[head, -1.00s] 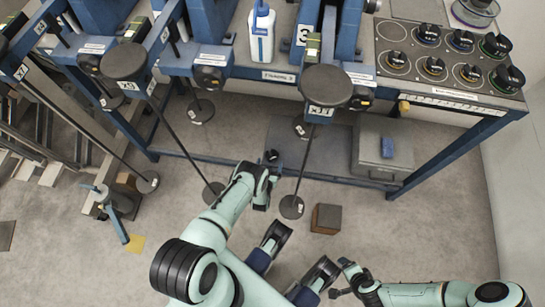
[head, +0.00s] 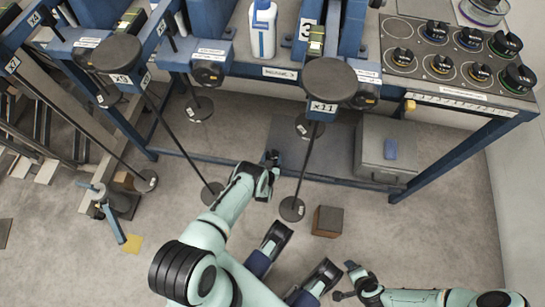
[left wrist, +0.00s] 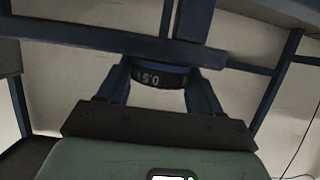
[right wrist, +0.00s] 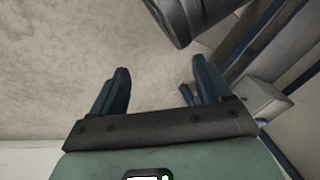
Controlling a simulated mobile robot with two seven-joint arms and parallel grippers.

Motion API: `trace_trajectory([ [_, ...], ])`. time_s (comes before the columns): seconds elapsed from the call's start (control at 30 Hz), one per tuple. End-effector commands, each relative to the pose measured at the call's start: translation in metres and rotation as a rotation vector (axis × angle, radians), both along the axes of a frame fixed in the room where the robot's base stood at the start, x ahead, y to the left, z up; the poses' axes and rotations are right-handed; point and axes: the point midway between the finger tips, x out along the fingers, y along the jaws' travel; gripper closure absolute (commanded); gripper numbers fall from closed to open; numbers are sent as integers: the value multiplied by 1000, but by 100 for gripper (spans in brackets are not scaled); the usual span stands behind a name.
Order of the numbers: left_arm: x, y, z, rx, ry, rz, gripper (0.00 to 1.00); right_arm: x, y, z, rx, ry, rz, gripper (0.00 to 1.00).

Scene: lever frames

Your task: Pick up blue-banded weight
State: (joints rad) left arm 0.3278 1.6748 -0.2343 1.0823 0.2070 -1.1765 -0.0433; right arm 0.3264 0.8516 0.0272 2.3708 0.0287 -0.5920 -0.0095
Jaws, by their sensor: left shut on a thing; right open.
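My left gripper (head: 268,172) is in the middle of the head view, in front of the bench. In the head view, the weight shows only as a small dark shape at the fingertips. My right gripper (head: 346,281) is low on the right, open and empty. Its spread fingers also show in the right wrist view (right wrist: 158,92).
Several dark weights with coloured bands stand on the rack plate (head: 418,78) at the upper right. Lever frames with hanging round pans (head: 329,78) line the bench. A grey box (head: 388,150) sits below it, and a brown block (head: 327,221) lies on the floor.

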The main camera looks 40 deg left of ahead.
Motion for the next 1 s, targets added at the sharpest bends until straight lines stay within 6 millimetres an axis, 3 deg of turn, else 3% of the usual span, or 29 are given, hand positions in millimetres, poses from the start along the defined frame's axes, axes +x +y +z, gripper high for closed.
trace_trajectory([
  [0.23, 1, 0, 8, 0, -3, -1, 75, -1, 2, 5, 4, 2, 3, 22],
  [0.37, 2, 0, 23, 2, -5, 0, 75, -4, 6, 15, 12, 5, 10, 22],
  [0.47, 2, 0, 41, 2, -6, -1, 75, -8, 11, 26, 23, 12, 21, 22],
  [0.8, 2, 1, 123, 1, -6, 0, 75, -63, 38, 65, 94, 159, 79, 22],
  [1.0, 1, 0, 163, 1, -4, 0, 75, -87, 49, 82, 124, 223, 104, 22],
])
